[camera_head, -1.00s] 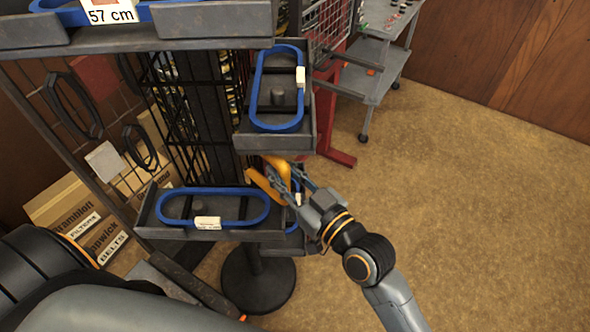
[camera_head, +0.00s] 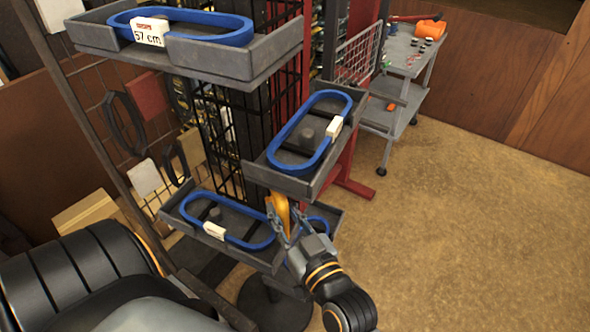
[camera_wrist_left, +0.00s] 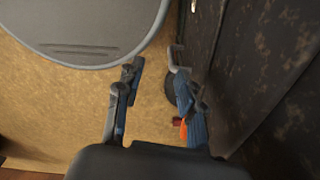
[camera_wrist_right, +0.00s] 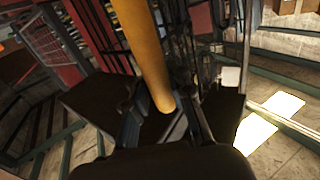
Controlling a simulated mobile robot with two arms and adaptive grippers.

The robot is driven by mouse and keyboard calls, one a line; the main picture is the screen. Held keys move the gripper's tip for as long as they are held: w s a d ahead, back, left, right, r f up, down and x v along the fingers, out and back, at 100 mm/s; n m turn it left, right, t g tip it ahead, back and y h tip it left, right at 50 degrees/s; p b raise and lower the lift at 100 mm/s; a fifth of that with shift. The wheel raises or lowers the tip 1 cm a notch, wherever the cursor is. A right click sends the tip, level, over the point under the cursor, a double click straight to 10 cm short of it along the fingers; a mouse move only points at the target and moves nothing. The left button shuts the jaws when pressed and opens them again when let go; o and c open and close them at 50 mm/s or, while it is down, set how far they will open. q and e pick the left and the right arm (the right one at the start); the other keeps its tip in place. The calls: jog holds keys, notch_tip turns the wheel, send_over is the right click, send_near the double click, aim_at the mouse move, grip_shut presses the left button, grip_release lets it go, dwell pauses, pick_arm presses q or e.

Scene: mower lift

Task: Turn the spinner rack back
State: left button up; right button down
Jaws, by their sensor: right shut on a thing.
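The spinner rack has a black wire column (camera_head: 278,120) with grey trays around it. A top tray (camera_head: 215,70) holds a blue belt with a "57 cm" tag. A middle tray (camera_head: 290,184) and a lower left tray (camera_head: 262,258) each hold a blue belt. My right gripper (camera_head: 284,222) is shut on the orange handle (camera_head: 279,208) below the middle tray; this handle also rises between its fingers in the right wrist view (camera_wrist_right: 150,55). My left gripper (camera_wrist_left: 155,92) shows only in the left wrist view, open, with nothing clearly between its fingers.
A grey trolley (camera_head: 408,98) with small parts stands behind, near the wood wall (camera_head: 500,85). A mesh panel (camera_head: 105,95) with black belts hangs at the left, above a cardboard box (camera_head: 85,212). The floor (camera_head: 460,230) at the right is clear.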

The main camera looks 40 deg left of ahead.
jog(key=shift+s+a+f, duration=0.1)
jog(key=shift+s+f, duration=0.2)
jog(key=shift+f, duration=0.05)
jog(key=c, duration=1.4)
grip_release()
jog(key=shift+c, duration=0.2)
jog(key=shift+o, duration=1.4)
jog(key=shift+r, duration=0.15)
jog(key=shift+s+r, duration=0.1)
jog(key=shift+r, duration=0.1)
jog(key=shift+d, duration=0.2)
jog(key=v, duration=1.2)
